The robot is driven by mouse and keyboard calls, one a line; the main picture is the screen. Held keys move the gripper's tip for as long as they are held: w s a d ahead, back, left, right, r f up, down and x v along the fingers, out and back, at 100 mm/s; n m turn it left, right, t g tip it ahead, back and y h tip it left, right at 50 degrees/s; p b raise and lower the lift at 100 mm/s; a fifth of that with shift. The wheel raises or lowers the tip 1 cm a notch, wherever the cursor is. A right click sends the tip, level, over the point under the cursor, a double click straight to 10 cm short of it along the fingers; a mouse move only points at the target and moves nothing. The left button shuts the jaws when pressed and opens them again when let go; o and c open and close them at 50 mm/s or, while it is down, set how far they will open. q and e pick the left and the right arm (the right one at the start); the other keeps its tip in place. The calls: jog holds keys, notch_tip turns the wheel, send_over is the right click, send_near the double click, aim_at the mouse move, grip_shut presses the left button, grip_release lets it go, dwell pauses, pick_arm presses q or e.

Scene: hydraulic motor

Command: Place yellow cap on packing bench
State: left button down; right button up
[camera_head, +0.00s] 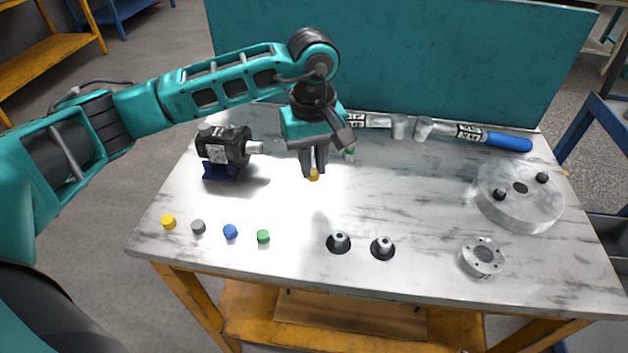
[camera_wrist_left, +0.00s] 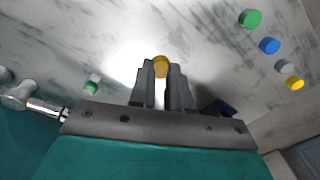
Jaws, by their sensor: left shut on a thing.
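My left gripper (camera_head: 314,172) is shut on a yellow cap (camera_head: 314,174) and holds it over the middle of the bench. The cap also shows between the fingertips in the left wrist view (camera_wrist_left: 161,66). I cannot tell how high it is above the surface. The packing bench (camera_head: 300,215) has a pale, marbled top on a yellow frame. A second yellow cap (camera_head: 168,221) stands at the bench's front left. My right gripper is not in view.
Grey (camera_head: 198,226), blue (camera_head: 230,231) and green (camera_head: 263,237) caps stand along the front left. A dark motor (camera_head: 223,147) is left of my gripper. Two dark-based fittings (camera_head: 339,242) and metal discs (camera_head: 519,195) are on the right. A teal panel (camera_head: 400,65) closes the back.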

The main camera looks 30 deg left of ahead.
aim_at(313, 171)
pick_arm(q)
notch_tip(313, 171, down, 5)
jog(key=shift+r, duration=0.15)
jog(key=shift+f, duration=0.25)
jog(key=shift+f+b, duration=0.15)
jog(key=shift+b, duration=0.25)
jog(key=c, duration=1.1)
grip_release()
jog(key=shift+r, duration=0.2)
jog(key=shift+r+p, duration=0.3)
jog(key=shift+p, duration=0.05)
notch_tip(313, 171, up, 12)
jog(key=shift+f+p, duration=0.2)
jog(key=shift+p, duration=0.1)
